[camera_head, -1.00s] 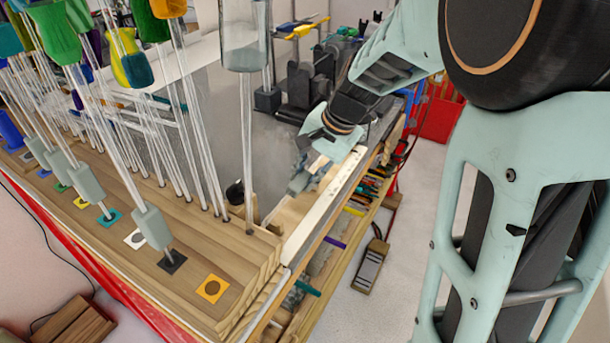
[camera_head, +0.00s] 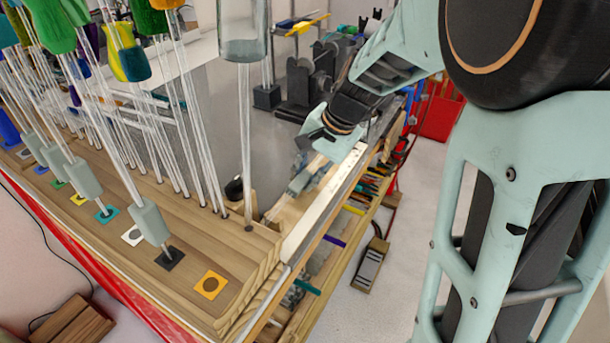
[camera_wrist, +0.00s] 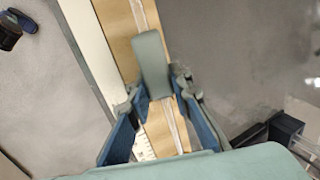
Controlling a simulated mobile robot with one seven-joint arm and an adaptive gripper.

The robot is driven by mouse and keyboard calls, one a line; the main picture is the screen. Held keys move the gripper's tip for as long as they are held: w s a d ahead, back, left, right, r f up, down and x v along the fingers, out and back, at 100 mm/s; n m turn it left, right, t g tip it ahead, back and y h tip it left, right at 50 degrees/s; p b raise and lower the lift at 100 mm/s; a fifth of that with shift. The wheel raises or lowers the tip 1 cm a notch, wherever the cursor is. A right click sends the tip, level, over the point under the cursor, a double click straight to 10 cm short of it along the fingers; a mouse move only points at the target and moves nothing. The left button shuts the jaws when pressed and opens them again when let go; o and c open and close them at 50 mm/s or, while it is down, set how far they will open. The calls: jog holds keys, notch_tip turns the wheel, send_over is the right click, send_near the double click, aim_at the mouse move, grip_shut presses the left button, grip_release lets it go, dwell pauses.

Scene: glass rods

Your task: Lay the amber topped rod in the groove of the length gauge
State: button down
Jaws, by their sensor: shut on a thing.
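My gripper (camera_wrist: 155,95) is shut on a grey-green sleeve (camera_wrist: 152,62) of a clear glass rod. In the wrist view the rod lines up with the long wooden length gauge (camera_wrist: 118,25), over its pale groove line. I cannot tell whether the rod touches the groove. The rod's amber top is not visible. In the head view my gripper (camera_head: 304,178) is low over the gauge (camera_head: 286,216), beyond the rack's corner, and hides most of the held rod.
A wooden rack (camera_head: 190,235) at left holds several upright glass rods with coloured tops. Its orange-marked place (camera_head: 210,285) at the near end is empty. Dark equipment (camera_head: 305,85) stands behind the gripper.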

jog(key=shift+f+b, duration=0.35)
jog(key=shift+f, duration=0.05)
jog(key=c, duration=1.7)
grip_release()
jog(key=shift+o, duration=0.2)
